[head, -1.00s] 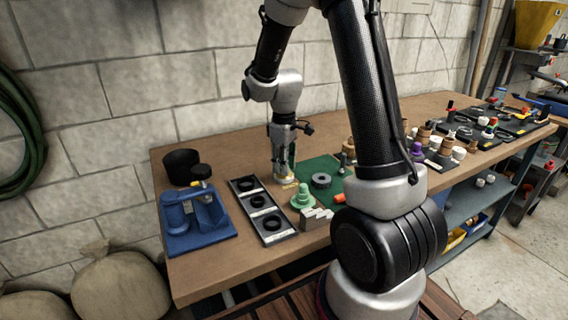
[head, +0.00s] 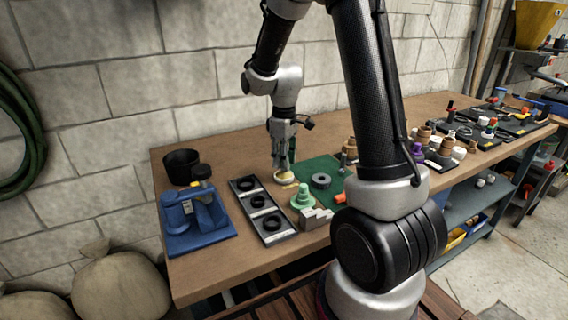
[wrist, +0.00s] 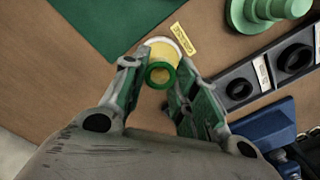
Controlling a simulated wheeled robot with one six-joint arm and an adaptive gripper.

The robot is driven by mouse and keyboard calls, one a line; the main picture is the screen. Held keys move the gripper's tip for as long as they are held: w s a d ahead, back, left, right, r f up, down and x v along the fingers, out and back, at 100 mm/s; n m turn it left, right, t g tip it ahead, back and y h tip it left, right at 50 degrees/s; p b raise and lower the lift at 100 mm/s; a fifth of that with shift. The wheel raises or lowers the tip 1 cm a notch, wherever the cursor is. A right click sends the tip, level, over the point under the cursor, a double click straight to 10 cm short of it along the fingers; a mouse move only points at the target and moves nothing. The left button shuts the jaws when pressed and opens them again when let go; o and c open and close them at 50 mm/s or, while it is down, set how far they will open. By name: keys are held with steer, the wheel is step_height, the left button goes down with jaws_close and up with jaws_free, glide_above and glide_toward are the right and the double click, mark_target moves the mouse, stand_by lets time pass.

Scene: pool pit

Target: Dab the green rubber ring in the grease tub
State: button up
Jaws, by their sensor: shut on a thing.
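The green rubber ring (wrist: 160,74) is held between the fingertips of my gripper (wrist: 158,80) in the wrist view. My gripper is shut on it. The grease tub (wrist: 178,38) is a small round white-rimmed tub of yellow grease, with a yellow label beside it. The ring overlaps the tub in the wrist view; whether it touches the grease cannot be told. In the head view my gripper (head: 283,164) is right above the tub (head: 284,178), and the ring is too small to make out there.
A tray with black rings (head: 260,212) lies left of the tub, beside a blue fixture (head: 196,222) and a black cup (head: 181,166).

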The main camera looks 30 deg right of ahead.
steer(key=shift+r, duration=2.6)
